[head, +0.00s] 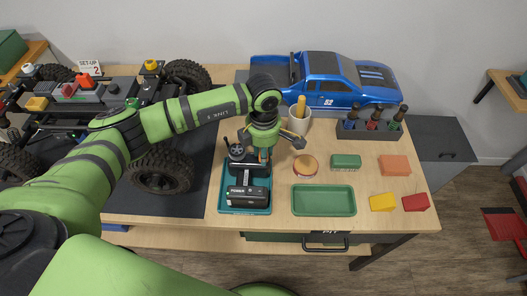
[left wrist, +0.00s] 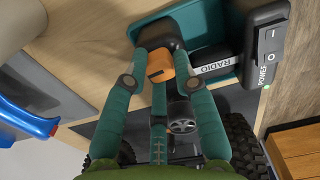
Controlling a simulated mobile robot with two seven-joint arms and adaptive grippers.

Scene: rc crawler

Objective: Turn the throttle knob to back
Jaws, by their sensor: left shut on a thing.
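The black radio (head: 238,175) sits in a teal tray (head: 243,210) at the table's front. A box marked POWER (left wrist: 268,45) is beside it, also in the tray. My left gripper (head: 264,157) reaches down over the radio's right side. In the left wrist view its teal fingers (left wrist: 165,68) are closed on an orange piece, which I take to be the throttle knob (left wrist: 157,74). The fingers hide part of the knob, so its setting cannot be read. A dark spoked wheel (left wrist: 183,124) shows beside the fingers. My right gripper is not in view.
A white cup (head: 299,124) with a yellow-handled tool stands behind the gripper. A green tray (head: 323,201), a round tin (head: 306,166) and colored blocks lie to the right. The crawler chassis (head: 160,170) stands left, the blue body shell (head: 335,82) at the back.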

